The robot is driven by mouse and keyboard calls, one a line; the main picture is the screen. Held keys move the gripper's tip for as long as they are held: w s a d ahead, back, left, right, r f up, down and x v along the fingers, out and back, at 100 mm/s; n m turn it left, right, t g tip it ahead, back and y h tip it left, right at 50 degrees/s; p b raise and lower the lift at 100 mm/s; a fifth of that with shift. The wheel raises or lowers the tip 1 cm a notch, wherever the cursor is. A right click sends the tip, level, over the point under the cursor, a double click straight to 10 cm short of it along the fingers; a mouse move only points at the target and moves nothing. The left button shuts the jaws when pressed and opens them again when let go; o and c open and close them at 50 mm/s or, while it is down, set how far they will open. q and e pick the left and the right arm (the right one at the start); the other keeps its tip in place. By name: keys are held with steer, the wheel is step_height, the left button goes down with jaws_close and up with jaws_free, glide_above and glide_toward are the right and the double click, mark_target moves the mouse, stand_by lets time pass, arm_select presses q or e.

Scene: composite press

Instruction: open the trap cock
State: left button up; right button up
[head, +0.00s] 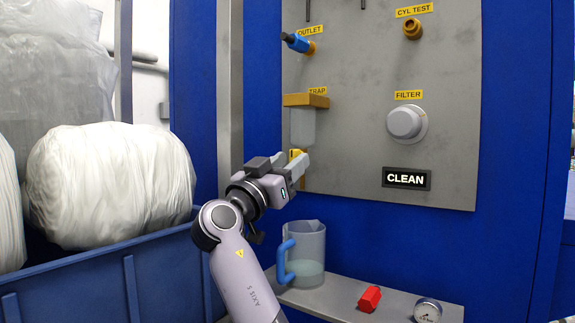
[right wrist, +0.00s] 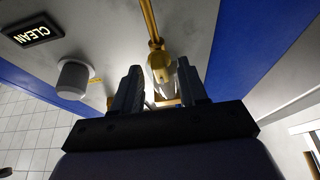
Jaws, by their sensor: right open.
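The trap, under its yellow TRAP label (head: 317,91), has a brass head (head: 306,100) and a clear bowl (head: 303,127) on the grey panel. The trap cock, a small yellow-brass part (head: 296,154) below the bowl, is partly hidden by my right gripper (head: 297,165). In the right wrist view the brass cock (right wrist: 159,60) shows between the two fingertips of the open right gripper (right wrist: 159,66), with a thin brass pipe running from it. I cannot tell whether a finger touches it. The cock's handle position is unclear. My left gripper is not in view.
A clear jug (head: 305,252) with a blue handle and some liquid stands on the shelf (head: 335,302) below. A red block (head: 370,298) and a gauge (head: 427,310) are to its right. The filter knob (head: 405,123) and CLEAN sign (head: 406,179) are right of the trap.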

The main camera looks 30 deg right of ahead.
steer(key=v, duration=0.7)
stand_by(0.3)
